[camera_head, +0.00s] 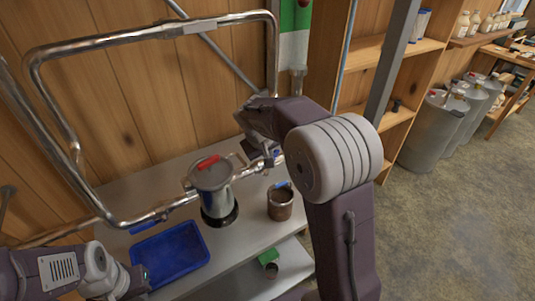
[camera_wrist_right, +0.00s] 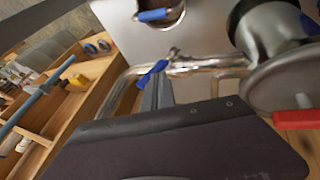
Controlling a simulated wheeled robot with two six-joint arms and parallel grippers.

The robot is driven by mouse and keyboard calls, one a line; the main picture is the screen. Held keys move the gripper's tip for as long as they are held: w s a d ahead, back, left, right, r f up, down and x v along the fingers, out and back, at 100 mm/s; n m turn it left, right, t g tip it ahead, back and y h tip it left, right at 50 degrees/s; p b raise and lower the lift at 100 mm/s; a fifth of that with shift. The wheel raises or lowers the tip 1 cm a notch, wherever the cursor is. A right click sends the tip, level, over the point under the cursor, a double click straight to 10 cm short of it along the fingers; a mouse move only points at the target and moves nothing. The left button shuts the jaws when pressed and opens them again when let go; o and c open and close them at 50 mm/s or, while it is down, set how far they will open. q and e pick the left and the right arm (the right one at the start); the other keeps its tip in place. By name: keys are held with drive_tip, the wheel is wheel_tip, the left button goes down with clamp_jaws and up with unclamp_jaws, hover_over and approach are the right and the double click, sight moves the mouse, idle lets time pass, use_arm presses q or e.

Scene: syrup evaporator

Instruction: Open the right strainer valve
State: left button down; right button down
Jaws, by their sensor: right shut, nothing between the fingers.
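The right strainer valve shows as a small blue handle (camera_wrist_right: 152,73) on the shiny pipe in the right wrist view. There it lies slanted across the pipe, and it shows in the head view as a blue bit (camera_head: 277,153). My right gripper (camera_wrist_right: 157,88) is shut and empty, its grey fingertips at the handle; I cannot tell whether they touch. In the head view the right gripper (camera_head: 256,152) is partly hidden by its own wrist. The metal strainer (camera_head: 216,192) with a red handle stands left of it. My left gripper (camera_head: 138,281) is low at left, its jaws unclear.
A blue bin (camera_head: 170,254) and a metal pot (camera_head: 280,204) with a blue handle stand on the grey table (camera_head: 247,236). Another blue handle (camera_head: 148,217) sits on the left pipe. Bent metal pipes (camera_head: 150,35) rise behind. Shelves (camera_head: 378,60) and drums (camera_head: 432,130) stand right.

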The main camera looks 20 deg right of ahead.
sight(276, 154)
drive_tip(key=d+y+p, duration=0.1)
drive_tip(key=p, duration=0.2)
drive_tip(key=d+y+p, duration=0.2)
drive_tip(key=p, duration=0.2)
drive_tip(key=shift+w+d+r+m+g, duration=0.1)
drive_tip(key=shift+w+r+m+g, duration=0.1)
drive_tip(key=shift+m+g, duration=0.2)
drive_tip(key=d+f+y+b, duration=0.1)
drive_tip(key=d+f+y, duration=0.3)
drive_tip(key=f+y, duration=0.1)
drive_tip(key=shift+w+d+m+g+y, duration=0.3)
drive_tip(key=shift+w+d+m, duration=0.05)
drive_tip(key=shift+d+m, duration=0.05)
drive_tip(key=shift+d+f, duration=0.1)
idle(0.3)
drive_tip(key=s+d+r+b, duration=0.3)
drive_tip(key=s+d+r, duration=0.2)
drive_tip(key=s+r, duration=0.5)
drive_tip(key=shift+s+d+r, duration=0.15)
drive_tip(key=shift+s+r, duration=0.05)
drive_tip(key=shift+r, duration=0.35)
